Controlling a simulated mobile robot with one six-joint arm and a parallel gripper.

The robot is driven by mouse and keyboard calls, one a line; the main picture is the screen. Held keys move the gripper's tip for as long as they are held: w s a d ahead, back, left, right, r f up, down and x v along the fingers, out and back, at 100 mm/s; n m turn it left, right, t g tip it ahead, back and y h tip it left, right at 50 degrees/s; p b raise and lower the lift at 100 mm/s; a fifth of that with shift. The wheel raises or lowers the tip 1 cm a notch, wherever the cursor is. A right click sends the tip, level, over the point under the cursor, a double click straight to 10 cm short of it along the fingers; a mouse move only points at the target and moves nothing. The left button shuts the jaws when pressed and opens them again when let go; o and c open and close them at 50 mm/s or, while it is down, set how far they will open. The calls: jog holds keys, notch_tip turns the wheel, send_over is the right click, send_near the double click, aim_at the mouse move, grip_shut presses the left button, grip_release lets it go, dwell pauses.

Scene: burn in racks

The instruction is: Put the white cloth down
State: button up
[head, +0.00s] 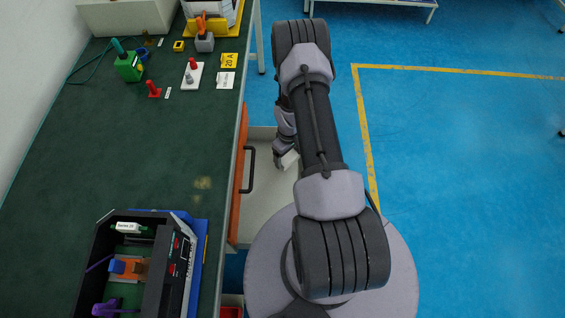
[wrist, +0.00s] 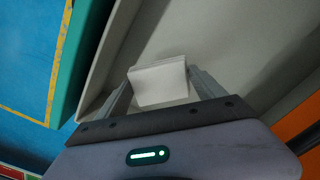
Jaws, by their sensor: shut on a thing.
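The white cloth (wrist: 160,84) is a folded, block-like piece between the two fingers of my gripper (wrist: 163,90) in the wrist view. The gripper is shut on it. In the head view the cloth (head: 290,158) shows as a small pale patch at the end of my gripper (head: 282,160). The gripper is over an open drawer (head: 262,205) with a pale grey inside and an orange front. The drawer's bare floor shows beyond the cloth in the wrist view. Whether the cloth touches the drawer floor I cannot tell.
The green bench top (head: 150,190) is left of the drawer. The drawer has a dark handle (head: 249,170). The blue floor (head: 460,170) at right is clear.

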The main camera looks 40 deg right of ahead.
aim_at(288, 163)
jog(key=f+b, duration=0.1)
jog(key=f, duration=0.4)
jog(key=shift+s+f+b, duration=0.2)
jog(key=shift+f+b, duration=0.15)
jog(key=shift+b, duration=0.05)
jog(key=shift+f, duration=0.1)
